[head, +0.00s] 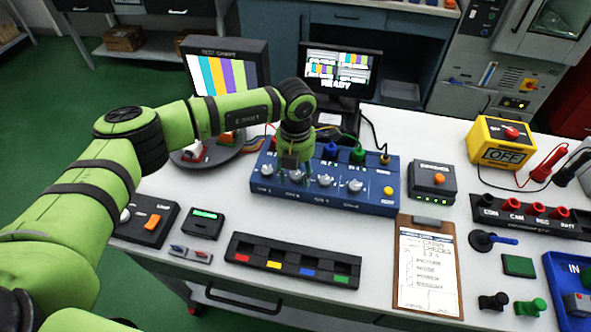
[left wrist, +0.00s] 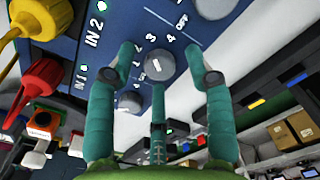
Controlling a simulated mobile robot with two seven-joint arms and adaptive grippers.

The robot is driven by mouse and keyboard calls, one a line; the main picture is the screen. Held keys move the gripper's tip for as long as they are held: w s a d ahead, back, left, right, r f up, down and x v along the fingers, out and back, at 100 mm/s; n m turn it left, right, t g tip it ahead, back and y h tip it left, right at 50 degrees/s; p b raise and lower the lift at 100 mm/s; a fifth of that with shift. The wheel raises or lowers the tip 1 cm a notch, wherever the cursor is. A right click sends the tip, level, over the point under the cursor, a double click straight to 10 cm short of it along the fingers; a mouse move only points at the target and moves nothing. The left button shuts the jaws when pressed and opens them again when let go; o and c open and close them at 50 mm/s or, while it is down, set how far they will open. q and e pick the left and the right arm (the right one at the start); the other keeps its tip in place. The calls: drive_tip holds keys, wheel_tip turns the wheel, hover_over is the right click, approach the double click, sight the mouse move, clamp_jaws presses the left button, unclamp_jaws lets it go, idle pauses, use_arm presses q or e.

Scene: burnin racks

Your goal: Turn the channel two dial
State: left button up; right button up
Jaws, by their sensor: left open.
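A blue switch box (head: 383,170) stands on the white bench, with several grey dials along its front. My left gripper (head: 298,180) points down at the second dial from the left, hiding part of it. In the left wrist view this grey dial (left wrist: 159,66) with a white pointer mark lies between my open left fingers (left wrist: 161,58), beside the "IN 2" label. Numbers and "OFF" are printed around it. A gap shows on both sides, so I see no grip on it. The neighbouring dial (left wrist: 130,101) is near one finger. My right gripper is not in view.
Coloured plugs (head: 357,155) rise from the box's back. A grey box with an orange button (head: 437,179) and a clipboard (head: 427,270) stand to the right. A black tray with coloured squares (head: 290,263) lies in front. Monitors (head: 338,75) stand behind.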

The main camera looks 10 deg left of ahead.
sight(296, 175)
use_arm(q)
wheel_tip(296, 175, up, 12)
idle(0.5)
drive_tip(key=shift+f, duration=0.1)
